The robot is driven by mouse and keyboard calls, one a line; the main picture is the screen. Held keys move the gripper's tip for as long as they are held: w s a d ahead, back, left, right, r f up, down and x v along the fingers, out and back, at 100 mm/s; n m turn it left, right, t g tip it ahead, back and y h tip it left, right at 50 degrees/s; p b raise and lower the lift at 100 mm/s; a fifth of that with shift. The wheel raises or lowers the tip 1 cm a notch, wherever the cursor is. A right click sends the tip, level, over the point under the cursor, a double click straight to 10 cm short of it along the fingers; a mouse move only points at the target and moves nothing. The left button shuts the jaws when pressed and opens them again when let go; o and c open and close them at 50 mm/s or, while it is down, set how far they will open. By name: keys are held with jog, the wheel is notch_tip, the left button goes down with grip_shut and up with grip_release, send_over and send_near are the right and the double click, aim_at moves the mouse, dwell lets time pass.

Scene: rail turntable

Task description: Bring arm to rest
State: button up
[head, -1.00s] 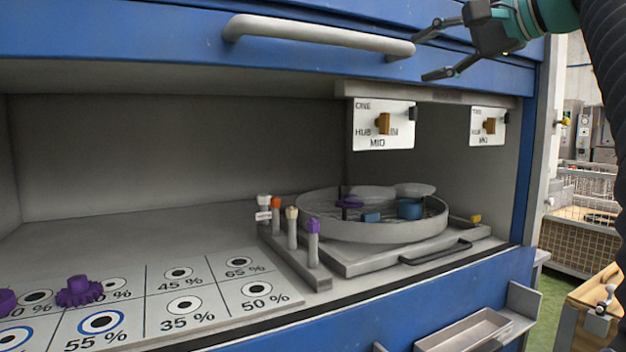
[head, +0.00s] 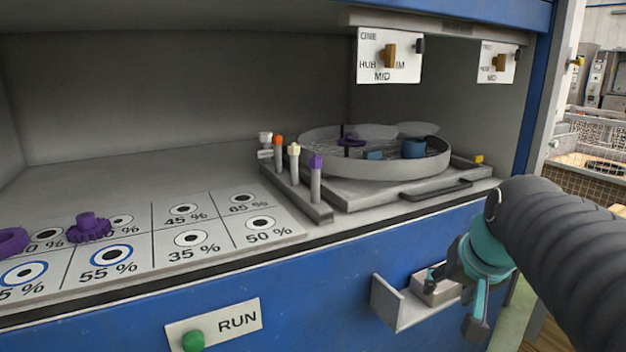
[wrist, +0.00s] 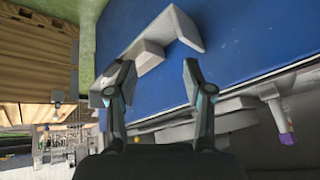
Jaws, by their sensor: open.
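My gripper (head: 452,299) is at the lower right in the head view, in front of the blue cabinet front (head: 300,270). It is low, beside the small grey tray (head: 392,305) on that front, and the black hose of my arm covers part of the view. In the wrist view my gripper (wrist: 158,78) has its two fingers spread apart with nothing between them. The grey tray (wrist: 180,30) shows beyond the fingertips in that view. I cannot tell whether a finger touches it.
A round turntable (head: 375,160) with a front handle (head: 437,189) sits on the bench at right. A rack (head: 290,190) of colour-topped pegs stands beside it. A purple gear (head: 88,228) lies on the percentage board (head: 205,260). A green RUN button (head: 193,341) is below.

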jog(key=s+a+f+n, duration=0.3)
jog(key=s+a+f, duration=0.3)
jog(key=s+f, duration=0.3)
jog(key=shift+s+f+n+g, duration=0.15)
jog(key=shift+s+n+g, duration=0.2)
jog(key=shift+s, duration=1)
